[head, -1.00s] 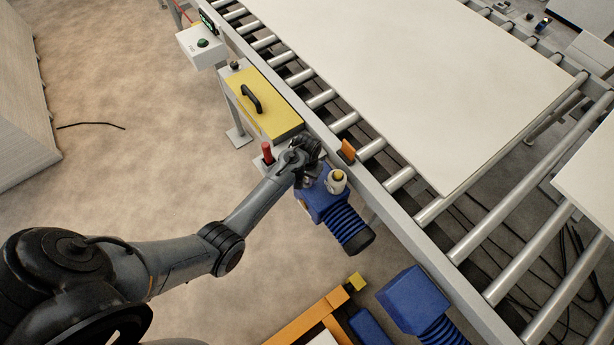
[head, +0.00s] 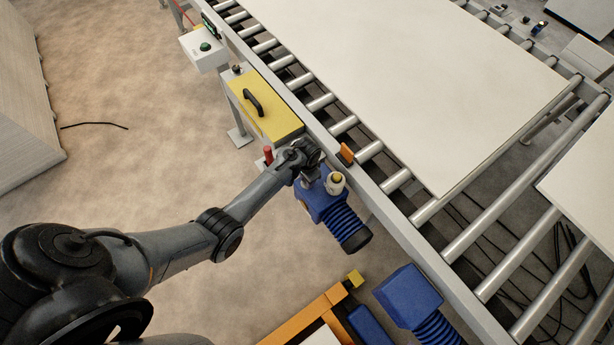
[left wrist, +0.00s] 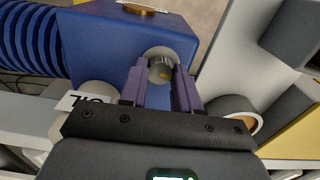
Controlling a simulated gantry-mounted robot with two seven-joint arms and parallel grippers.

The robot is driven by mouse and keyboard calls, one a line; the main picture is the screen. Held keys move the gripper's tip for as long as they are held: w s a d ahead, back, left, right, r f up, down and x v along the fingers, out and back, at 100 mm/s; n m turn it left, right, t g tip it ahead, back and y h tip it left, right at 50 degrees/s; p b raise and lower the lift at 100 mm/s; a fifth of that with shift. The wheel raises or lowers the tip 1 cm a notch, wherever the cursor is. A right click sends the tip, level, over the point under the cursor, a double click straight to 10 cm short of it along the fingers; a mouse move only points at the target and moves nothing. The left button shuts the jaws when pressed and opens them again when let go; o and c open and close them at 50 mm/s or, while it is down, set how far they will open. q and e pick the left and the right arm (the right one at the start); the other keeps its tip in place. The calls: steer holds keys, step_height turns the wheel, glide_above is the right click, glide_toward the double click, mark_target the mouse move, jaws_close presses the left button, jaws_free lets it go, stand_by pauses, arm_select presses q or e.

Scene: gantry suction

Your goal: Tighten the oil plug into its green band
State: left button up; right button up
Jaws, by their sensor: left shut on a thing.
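The oil plug (left wrist: 162,70) is a small round metallic piece at a pale round port on the blue pump housing (left wrist: 115,45) in the left wrist view. My left gripper (left wrist: 163,72) has its purple fingers on either side of the plug and is shut on it. In the head view my left gripper (head: 308,176) is at the top of the blue pump (head: 325,207), beside the conveyor, and the plug is hidden there. I cannot make out a green band. My right gripper is in neither view.
A white, yellow-topped cylinder (head: 336,183) stands on the pump, close to my gripper. A red handle (head: 267,155) and a yellow box (head: 262,105) are behind my wrist. The conveyor rail (head: 385,210) runs along the right. A second blue machine (head: 408,298) stands nearer.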

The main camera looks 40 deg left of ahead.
arm_select(q)
steer(key=shift+m, duration=0.5)
steer(key=o, duration=1.1)
steer(key=shift+c, duration=0.2)
steer(key=shift+r+p, duration=0.4)
step_height(320, 180, up, 10)
steer(key=p, duration=0.2)
